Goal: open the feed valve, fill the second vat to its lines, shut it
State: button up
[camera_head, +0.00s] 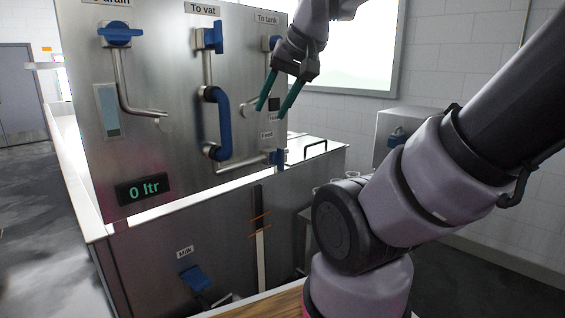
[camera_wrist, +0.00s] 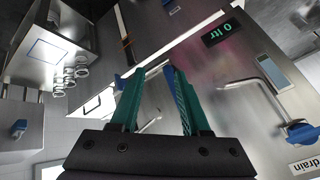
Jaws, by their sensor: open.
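A panel (camera_head: 165,165) carries blue valves and pipes. The label "Feed" (camera_head: 267,134) is at its lower right, with a small blue valve handle (camera_head: 277,158) just below at the end of a pipe. My gripper (camera_head: 271,110) is open and empty, its teal fingers pointing down above the label, apart from the handle. In the wrist view, my gripper (camera_wrist: 155,72) shows both fingers apart. A steel vat front (camera_head: 225,235) below bears a sight strip (camera_head: 260,240) with orange lines. Which vat is the second is not clear. The display (camera_head: 143,190) reads "0 ltr".
A "Milk" valve (camera_head: 195,278) is low on the front. Glass jars (camera_wrist: 75,72) stand on a steel surface in the wrist view.

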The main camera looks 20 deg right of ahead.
jog(key=w+f+m+g+y, duration=0.2)
jog(key=w+f+m+y, duration=0.9)
jog(key=w, duration=0.5)
jog(key=m+t+h, duration=0.7)
jog(key=m+t, duration=0.5)
jog(key=m, duration=0.5)
send_near(283, 157)
jog(key=x, duration=1.1)
grip_shut()
